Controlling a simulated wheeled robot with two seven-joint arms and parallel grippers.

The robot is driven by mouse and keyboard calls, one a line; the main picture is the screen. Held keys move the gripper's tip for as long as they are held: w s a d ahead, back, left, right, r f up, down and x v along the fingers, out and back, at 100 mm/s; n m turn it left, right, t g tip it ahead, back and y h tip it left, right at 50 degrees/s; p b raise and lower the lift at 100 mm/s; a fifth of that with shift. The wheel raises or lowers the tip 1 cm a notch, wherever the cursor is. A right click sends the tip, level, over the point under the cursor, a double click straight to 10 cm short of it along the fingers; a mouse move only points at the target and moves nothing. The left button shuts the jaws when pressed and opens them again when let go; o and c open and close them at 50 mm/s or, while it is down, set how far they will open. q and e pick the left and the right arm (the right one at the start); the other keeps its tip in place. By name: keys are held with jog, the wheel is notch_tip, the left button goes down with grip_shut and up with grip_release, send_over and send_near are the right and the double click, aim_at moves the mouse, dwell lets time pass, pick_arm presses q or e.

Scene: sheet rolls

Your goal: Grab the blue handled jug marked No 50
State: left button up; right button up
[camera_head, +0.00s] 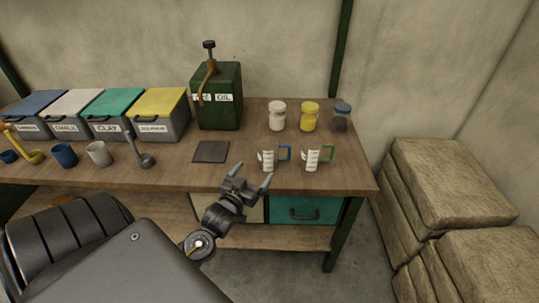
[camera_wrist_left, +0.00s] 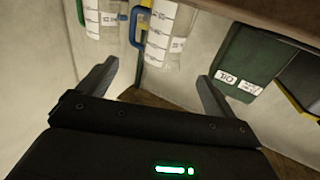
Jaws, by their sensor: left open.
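The blue-handled jug (camera_head: 269,160) stands upright on the wooden workbench (camera_head: 230,176) near its front edge, with its handle to the right. It is a white jug with dark marks; I cannot read its number. A similar jug with a green handle (camera_head: 312,160) stands just right of it. My left gripper (camera_head: 252,180) is open and empty, in front of the bench edge and just left of and below the blue-handled jug. In the left wrist view the blue-handled jug (camera_wrist_left: 165,38) shows ahead, above the gap between the open fingers (camera_wrist_left: 158,82), not touching them. My right gripper is not in view.
A dark flat square (camera_head: 211,152) lies left of the jugs. Lidded bins (camera_head: 160,113), cups and ladles fill the left. Stacked sacks (camera_head: 440,180) stand right of the bench.

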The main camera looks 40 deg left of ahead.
aim_at(264, 156)
pick_arm(q)
jog(key=x, duration=0.5)
jog(key=shift+w+p, duration=0.35)
jog(key=shift+w+a+r, duration=0.1)
jog(key=shift+w+a, duration=0.1)
jog(key=p+x, duration=0.1)
jog(key=x, duration=0.2)
jog(key=shift+w+a, duration=0.35)
jog(key=shift+w, duration=0.4)
jog(key=c, duration=0.9)
jog(key=shift+c, duration=1.1)
